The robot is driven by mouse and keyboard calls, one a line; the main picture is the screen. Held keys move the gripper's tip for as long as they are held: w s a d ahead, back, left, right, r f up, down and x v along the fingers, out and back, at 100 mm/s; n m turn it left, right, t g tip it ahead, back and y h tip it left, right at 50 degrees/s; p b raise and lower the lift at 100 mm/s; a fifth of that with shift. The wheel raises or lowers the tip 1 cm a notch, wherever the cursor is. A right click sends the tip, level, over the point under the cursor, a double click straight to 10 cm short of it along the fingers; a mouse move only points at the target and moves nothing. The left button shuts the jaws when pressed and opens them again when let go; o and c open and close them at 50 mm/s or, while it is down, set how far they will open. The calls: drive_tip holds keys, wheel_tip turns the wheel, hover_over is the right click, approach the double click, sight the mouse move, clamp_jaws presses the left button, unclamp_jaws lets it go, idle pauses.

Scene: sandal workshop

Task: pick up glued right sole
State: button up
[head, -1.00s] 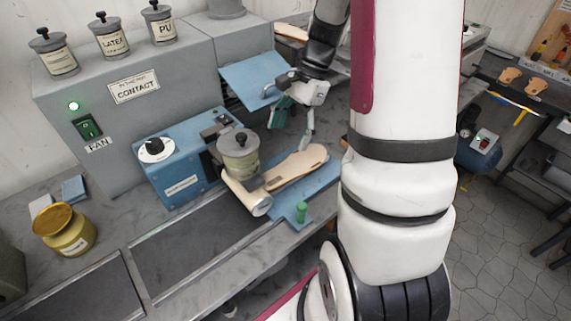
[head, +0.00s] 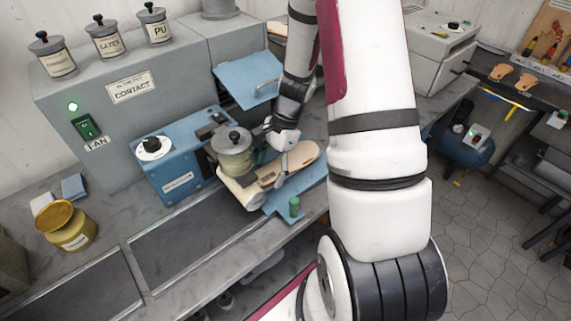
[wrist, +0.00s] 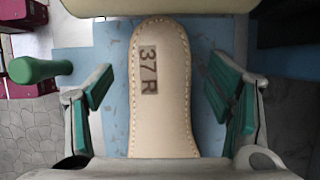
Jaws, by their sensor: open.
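The right sole (wrist: 165,110) is tan with stitching along its edge and the mark "37 R" on its upper face. In the wrist view it lies between the two green finger pads of my gripper (wrist: 165,95), with a gap on each side. In the head view the sole (head: 306,158) lies on the blue plate (head: 313,183) of the gluing machine, one end at the cream roller (head: 243,190). My gripper (head: 275,158) is open over the sole, and my wrist partly hides both. I cannot tell whether glue covers the underside.
A glue pot (head: 233,158) stands over the roller, close beside my gripper. A green knob (head: 294,206) rises at the plate's front edge and shows at left in the wrist view (wrist: 38,70). A blue flap (head: 247,78) sticks out behind. A yellow jar (head: 68,228) stands left.

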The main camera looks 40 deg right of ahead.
drive_tip(key=c, duration=1.4)
